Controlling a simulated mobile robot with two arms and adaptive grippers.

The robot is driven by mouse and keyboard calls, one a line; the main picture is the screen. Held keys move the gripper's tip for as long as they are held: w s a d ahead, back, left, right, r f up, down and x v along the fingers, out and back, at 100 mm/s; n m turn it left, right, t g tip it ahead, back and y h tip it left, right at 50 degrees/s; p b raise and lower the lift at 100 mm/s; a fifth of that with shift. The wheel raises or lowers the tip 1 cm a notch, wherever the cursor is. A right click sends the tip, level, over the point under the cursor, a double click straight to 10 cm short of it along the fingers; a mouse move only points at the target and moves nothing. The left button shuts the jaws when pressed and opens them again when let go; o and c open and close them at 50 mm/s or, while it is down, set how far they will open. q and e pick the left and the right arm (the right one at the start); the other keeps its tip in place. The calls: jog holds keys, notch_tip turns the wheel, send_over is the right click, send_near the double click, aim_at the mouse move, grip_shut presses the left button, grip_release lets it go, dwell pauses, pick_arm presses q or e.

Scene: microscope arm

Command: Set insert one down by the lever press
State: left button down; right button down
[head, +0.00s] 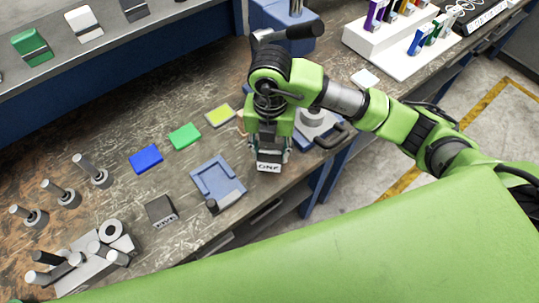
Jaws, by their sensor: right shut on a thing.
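My right gripper (268,146) points down and is shut on insert one (269,167), a block with a pale face lettered "ONE". They are near the front edge of the workbench; I cannot tell whether the block touches the top. The lever press (284,14) is blue with a black lever handle (300,31) and stands at the back, beyond my right arm. My arm hides part of the bench in front of it. My left gripper is not in view.
A blue fixture (212,180) lies left of the gripper, and a dark block lettered "FIVE" (162,211) further left. Blue (146,159), green (184,136) and yellow (220,116) pads lie behind.

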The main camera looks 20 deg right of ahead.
aim_at(270, 148)
jog(key=shift+w+d+f+p, duration=0.2)
jog(key=shift+w+d+f, duration=0.05)
jog(key=shift+w+f, duration=0.45)
jog(key=shift+w+d+f+p, duration=0.2)
jog(key=shift+w+f, duration=0.45)
jog(key=shift+f, duration=0.05)
jog(key=shift+f+p, duration=0.8)
jog(key=shift+f, duration=0.75)
jog(key=shift+f, duration=0.2)
jog(key=c, duration=1.2)
grip_release()
jog(key=shift+s, duration=0.1)
